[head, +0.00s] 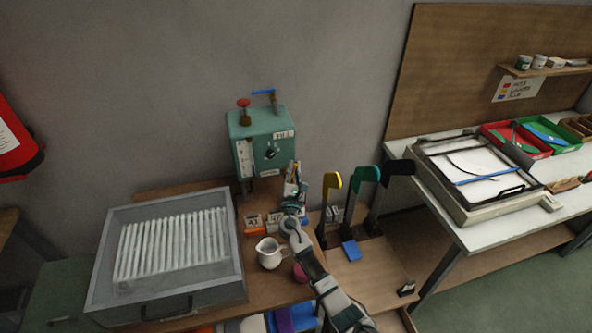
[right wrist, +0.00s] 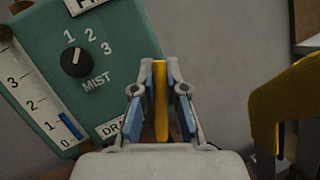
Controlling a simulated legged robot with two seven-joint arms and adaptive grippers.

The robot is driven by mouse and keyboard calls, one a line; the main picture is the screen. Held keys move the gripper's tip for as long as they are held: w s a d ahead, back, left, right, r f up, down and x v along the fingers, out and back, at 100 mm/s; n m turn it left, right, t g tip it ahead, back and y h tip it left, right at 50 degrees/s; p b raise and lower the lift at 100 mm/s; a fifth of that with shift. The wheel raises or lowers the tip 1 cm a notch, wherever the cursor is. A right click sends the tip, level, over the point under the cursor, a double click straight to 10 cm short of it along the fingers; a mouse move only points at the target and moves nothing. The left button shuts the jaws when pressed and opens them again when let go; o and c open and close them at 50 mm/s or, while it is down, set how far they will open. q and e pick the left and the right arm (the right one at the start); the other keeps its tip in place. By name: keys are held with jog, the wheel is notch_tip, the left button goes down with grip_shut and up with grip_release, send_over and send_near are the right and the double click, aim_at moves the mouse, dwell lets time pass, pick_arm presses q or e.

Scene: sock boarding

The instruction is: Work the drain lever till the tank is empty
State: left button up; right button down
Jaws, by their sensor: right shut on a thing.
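The tank is a teal box (head: 262,140) on the wall side of the bench, with a red knob and a blue-handled valve on top. In the right wrist view, its front (right wrist: 120,65) has a MIST dial and a partly covered label that starts "DRA". A gauge strip (right wrist: 38,105) numbered from 0 up shows a short blue bar (right wrist: 68,125) near its low end, at about 1. My right gripper (head: 294,188) is at the tank's lower right. Its blue pads are shut on an upright yellow drain lever (right wrist: 160,100). My left gripper is not in view.
A grey tray (head: 100,270) of white rods stands left. A white jug (head: 269,253) and small numbered blocks (head: 256,225) are near my right arm. Yellow (head: 331,182), green (head: 366,174) and black (head: 399,166) upright forms stand right. A white table (head: 500,225) lies beyond.

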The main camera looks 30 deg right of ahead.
jog(key=shift+a+f, duration=0.25)
jog(key=shift+f, duration=0.35)
jog(key=c, duration=1.2)
grip_release()
jog(key=shift+w, duration=0.1)
jog(key=shift+r, duration=0.25)
jog(key=shift+s+a, duration=0.1)
jog(key=shift+s, duration=0.1)
jog(key=s+a, duration=0.7)
jog(key=s, duration=0.3)
jog(key=shift+s+a+f, duration=0.15)
jog(key=shift+a+f, duration=0.1)
jog(key=shift+a, duration=0.05)
